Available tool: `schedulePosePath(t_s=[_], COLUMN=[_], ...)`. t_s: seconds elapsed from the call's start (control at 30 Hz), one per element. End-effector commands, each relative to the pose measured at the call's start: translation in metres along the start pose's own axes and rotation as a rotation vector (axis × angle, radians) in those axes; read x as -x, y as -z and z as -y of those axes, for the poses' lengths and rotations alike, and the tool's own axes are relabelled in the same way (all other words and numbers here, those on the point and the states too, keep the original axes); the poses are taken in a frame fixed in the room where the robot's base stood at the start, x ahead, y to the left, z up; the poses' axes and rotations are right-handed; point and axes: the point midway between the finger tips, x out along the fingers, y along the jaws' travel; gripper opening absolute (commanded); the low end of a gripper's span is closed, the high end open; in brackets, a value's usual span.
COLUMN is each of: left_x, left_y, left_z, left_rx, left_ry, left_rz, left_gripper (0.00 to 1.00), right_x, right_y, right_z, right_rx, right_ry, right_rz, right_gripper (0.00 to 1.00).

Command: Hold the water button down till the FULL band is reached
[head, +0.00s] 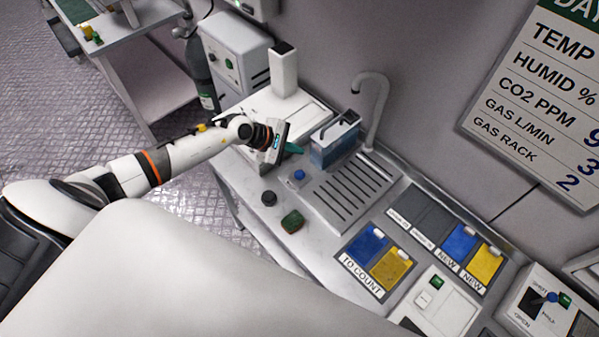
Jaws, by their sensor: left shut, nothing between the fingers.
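A blue button (299,175) sits on the bench at the near left corner of the slotted drain tray (345,194). My right gripper is not in view.
A black knob (269,198) and a dark green block (292,221) lie in front of the tray. Blue and yellow cards lie on the TO COUNT mat (357,273) and NEW slots to the right. A white upright box (284,72) stands behind my gripper.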

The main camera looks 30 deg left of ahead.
Motion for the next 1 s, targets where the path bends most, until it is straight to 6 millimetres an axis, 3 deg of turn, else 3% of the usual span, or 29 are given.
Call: schedulePosePath(t_s=[0.6, 1.0], left_x=[-0.055, -0.059], left_y=[-0.04, -0.042], left_z=[-0.04, -0.043], left_rx=[0.001, 0.001], left_ry=[0.001, 0.001], left_rz=[-0.001, -0.001], left_gripper=[0.0, 0.0], right_x=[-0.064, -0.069], right_y=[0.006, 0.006], right_z=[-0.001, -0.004], right_rx=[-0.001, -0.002], right_ry=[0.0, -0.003], right_rz=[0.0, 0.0], right_gripper=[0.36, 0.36])
